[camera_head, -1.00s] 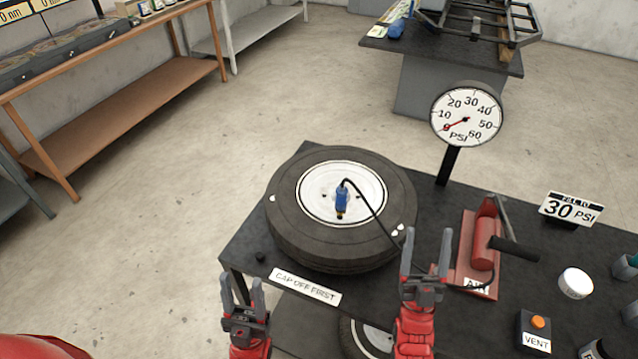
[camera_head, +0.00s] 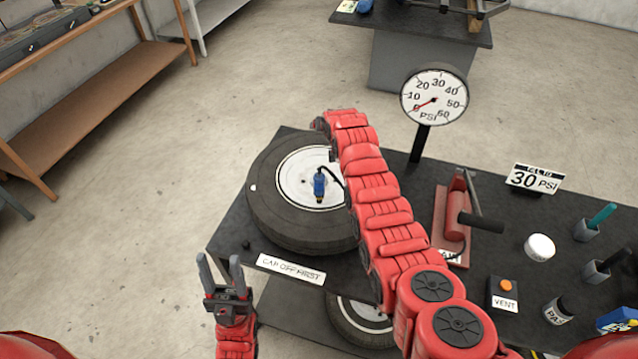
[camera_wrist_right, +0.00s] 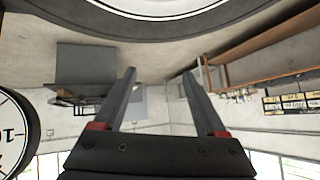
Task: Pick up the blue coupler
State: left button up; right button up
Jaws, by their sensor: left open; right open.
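The blue coupler (camera_head: 319,184) stands on the white hub of the tire (camera_head: 272,215) in the head view, with a black hose running from its top behind my right arm. My left gripper (camera_head: 221,267) is open and empty, in front of the table's left corner and apart from the coupler. My right arm reaches across the tire's right side, and its gripper end is hidden in the head view. In the right wrist view my right gripper (camera_wrist_right: 158,88) is open with nothing between its fingers. The tire's edge (camera_wrist_right: 180,27) crosses the top of that view; the coupler does not show there.
On the black table stand a PSI gauge (camera_head: 434,97), a red pump (camera_head: 456,220), a "30 PSI" sign (camera_head: 535,179), a white round lid (camera_head: 539,247) and a vent box (camera_head: 503,296). A "CAP OFF FIRST" label (camera_head: 291,269) lies at the front edge.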

jog(key=s+a+r+g, duration=0.2)
jog(key=s+r+g, duration=0.2)
jog(key=s, duration=0.2)
jog(key=g+h, duration=0.2)
jog(key=g, duration=0.3)
send_near(319, 184)
jog(key=f+b, duration=0.1)
jog(key=b, duration=0.1)
jog(key=w+f+b, duration=0.1)
jog(key=b, duration=0.2)
jog(key=f+b, duration=0.1)
jog(key=b, duration=0.2)
jog(key=shift+w+d, duration=0.1)
jog(key=shift+w, duration=0.15)
jog(key=shift+w+f, duration=0.15)
jog(key=shift+f, duration=0.6)
jog(key=shift+f+p, duration=0.45)
jog(key=shift+p, duration=0.2)
jog(key=shift+f, duration=0.35)
notch_tip(319, 184, down, 4)
jog(key=p, duration=0.3)
jog(key=shift+f+p, duration=0.35)
jog(key=shift+f, duration=0.5)
grip_shut()
